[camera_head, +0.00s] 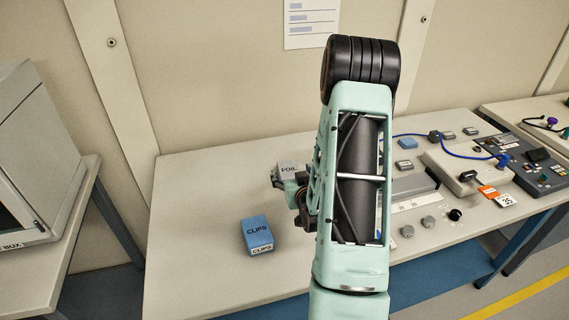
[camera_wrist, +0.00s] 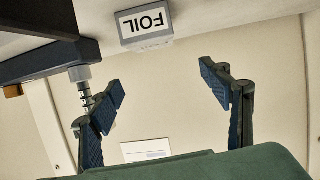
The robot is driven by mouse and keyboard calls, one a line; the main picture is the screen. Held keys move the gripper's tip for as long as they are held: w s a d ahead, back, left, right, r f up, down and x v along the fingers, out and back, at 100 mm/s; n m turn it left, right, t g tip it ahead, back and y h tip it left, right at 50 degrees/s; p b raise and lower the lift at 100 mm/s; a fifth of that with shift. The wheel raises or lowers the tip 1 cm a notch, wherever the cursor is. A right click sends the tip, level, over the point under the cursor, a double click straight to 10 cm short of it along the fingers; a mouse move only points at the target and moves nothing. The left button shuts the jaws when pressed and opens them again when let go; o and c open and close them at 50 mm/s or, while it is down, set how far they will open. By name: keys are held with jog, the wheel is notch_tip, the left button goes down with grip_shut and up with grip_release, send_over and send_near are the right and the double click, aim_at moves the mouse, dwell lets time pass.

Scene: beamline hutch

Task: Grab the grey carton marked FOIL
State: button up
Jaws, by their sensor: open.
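The grey carton marked FOIL (camera_head: 288,168) stands on the table, just left of my arm in the head view. Its lower part is partly hidden behind my gripper (camera_head: 283,187). In the wrist view the FOIL carton (camera_wrist: 146,27) appears upside down at the top, with its white label facing the camera. My gripper (camera_wrist: 165,92) is open there, with its two dark fingers wide apart and nothing between them. The carton lies beyond the fingertips, nearer the left finger's side than the right's, and is not touched.
A blue CLIPS carton (camera_head: 257,235) stands on the table (camera_head: 190,215), front left of the FOIL carton. The table's left part is otherwise clear. Instruments, knobs and a pale box with a blue cable (camera_head: 455,165) fill the right. A dark block (camera_wrist: 45,62) is near the left finger.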

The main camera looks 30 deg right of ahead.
aim_at(290, 173)
jog(key=s+f, duration=0.1)
jog(key=f, duration=0.1)
jog(key=shift+s+a+f+m, duration=0.1)
jog(key=shift+s+f+m, duration=0.2)
jog(key=shift+s, duration=0.1)
jog(key=shift+w+f+g, duration=0.2)
jog(key=shift+w+g, duration=0.1)
jog(key=p+x, duration=0.1)
jog(key=x, duration=0.9)
jog(key=shift+s+r+p, duration=0.1)
jog(key=shift+p, duration=0.2)
jog(key=c, duration=1.3)
jog(key=shift+r, duration=0.15)
